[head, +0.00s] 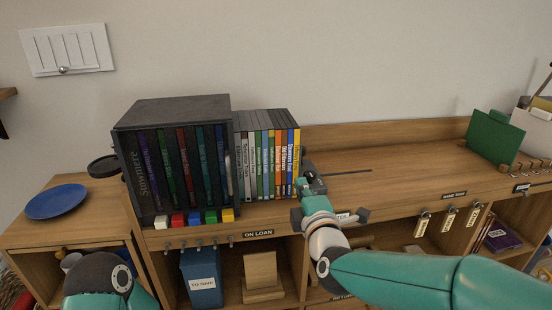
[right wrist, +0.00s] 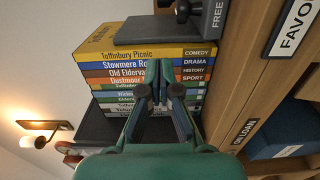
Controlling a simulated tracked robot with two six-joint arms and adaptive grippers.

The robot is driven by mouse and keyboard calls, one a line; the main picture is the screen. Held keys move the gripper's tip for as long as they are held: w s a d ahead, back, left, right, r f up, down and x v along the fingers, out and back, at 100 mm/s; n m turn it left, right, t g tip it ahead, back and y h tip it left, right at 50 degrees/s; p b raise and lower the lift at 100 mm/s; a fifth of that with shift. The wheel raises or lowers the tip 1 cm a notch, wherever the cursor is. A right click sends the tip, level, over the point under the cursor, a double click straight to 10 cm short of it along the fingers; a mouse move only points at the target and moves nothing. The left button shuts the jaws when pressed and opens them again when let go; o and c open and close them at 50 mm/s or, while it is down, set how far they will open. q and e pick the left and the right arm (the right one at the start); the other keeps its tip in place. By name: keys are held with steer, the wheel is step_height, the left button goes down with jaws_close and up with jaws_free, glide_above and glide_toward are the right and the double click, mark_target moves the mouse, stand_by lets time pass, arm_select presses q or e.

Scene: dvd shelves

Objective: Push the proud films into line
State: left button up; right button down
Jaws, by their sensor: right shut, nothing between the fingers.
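A row of upright film cases (head: 265,155) stands on the shelf top, with pale, green, blue, orange and yellow spines. In the right wrist view the spines lie sideways, with the yellow comedy case (right wrist: 125,54) at the top and blue, orange and green ones below. I cannot tell clearly which cases stand proud. My right gripper (head: 309,177) is shut and empty at the right end of the row, in front of the spines. In the right wrist view its fingertips (right wrist: 161,82) cover part of the middle spines. My left gripper is out of view.
A black box of dark-spined cases (head: 180,110) stands left of the row, with coloured blocks in front. A grey bookend (right wrist: 185,32) sits beside the yellow case. The shelf top (head: 400,165) is largely clear to the right. A blue plate (head: 57,201) lies far left.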

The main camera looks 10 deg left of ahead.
steer(key=b+v, duration=0.1)
steer(key=v, duration=0.7)
stand_by(0.4)
